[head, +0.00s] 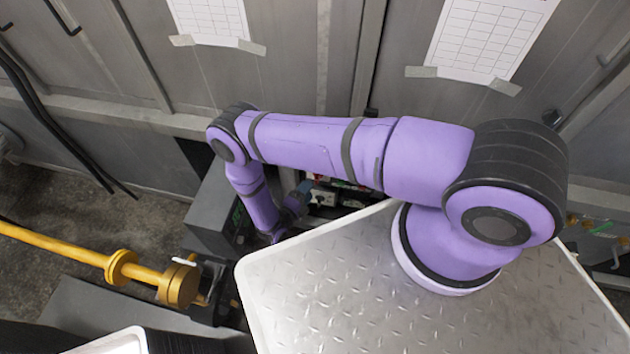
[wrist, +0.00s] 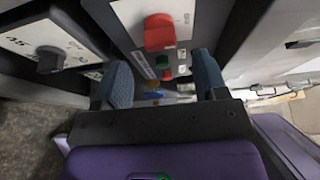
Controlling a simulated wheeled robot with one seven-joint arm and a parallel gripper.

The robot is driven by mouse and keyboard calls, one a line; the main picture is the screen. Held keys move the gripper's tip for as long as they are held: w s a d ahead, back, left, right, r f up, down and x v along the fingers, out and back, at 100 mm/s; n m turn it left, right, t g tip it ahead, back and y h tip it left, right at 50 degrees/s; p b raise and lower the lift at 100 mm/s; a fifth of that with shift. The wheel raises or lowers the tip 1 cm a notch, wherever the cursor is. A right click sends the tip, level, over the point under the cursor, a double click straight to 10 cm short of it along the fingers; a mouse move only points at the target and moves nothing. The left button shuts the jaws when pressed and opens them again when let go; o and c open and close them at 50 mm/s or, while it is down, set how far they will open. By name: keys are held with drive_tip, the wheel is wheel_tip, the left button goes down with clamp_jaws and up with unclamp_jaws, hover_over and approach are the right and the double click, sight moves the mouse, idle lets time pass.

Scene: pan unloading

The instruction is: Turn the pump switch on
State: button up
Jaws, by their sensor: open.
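In the wrist view a red switch knob (wrist: 159,32) on a white plate sits just ahead of my gripper (wrist: 164,85), between the lines of its two fingers. I cannot read a label that says which control is the pump switch. A dark rotary knob (wrist: 50,60) on a white plate is at the left. My gripper is open, with blue-grey finger pads apart and nothing between them that I can see held.
A yellow pipe (head: 60,248) runs at the left. A dark grey box (head: 215,215) stands beside the panel. Grey cabinets with paper sheets (head: 210,20) rise behind.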

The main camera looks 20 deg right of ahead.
drive_tip(key=shift+x, duration=2.65)
drive_tip(key=shift+c, duration=0.2)
drive_tip(key=c, duration=0.9)
